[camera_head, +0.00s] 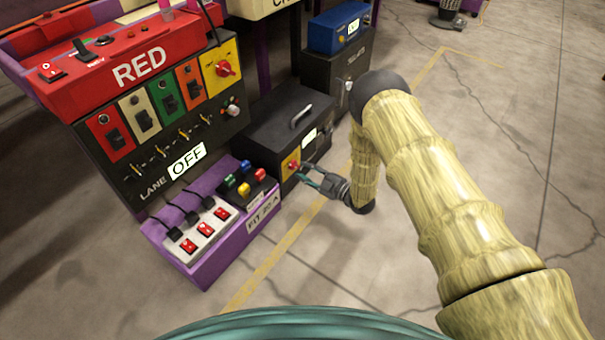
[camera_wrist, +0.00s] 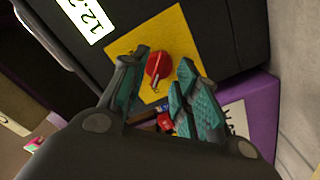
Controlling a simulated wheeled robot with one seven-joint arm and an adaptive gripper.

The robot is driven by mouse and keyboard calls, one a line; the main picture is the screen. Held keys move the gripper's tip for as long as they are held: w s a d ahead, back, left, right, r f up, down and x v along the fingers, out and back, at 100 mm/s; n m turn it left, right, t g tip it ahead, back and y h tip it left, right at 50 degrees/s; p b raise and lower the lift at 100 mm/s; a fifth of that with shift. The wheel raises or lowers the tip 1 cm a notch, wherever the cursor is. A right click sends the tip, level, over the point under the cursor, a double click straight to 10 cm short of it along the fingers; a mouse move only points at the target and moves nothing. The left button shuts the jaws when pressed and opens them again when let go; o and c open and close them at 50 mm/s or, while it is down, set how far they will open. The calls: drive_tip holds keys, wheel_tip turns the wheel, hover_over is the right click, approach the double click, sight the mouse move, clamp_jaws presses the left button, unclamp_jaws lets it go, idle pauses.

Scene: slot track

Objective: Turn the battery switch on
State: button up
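The battery switch is a red rotary knob (camera_head: 293,166) on a yellow plate low on the front of a black battery box (camera_head: 285,122). In the wrist view the red knob (camera_wrist: 159,66) stands on its yellow plate (camera_wrist: 175,35), with a small pale mark at its lower end. My gripper (camera_head: 303,175) is in front of the plate in the head view. In the wrist view my gripper (camera_wrist: 162,78) is open, with one teal-padded fingertip on each side of the knob. I cannot tell whether either finger touches it.
Open floor lies to the right.

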drive_tip(key=shift+x, duration=0.85)
clamp_jaws()
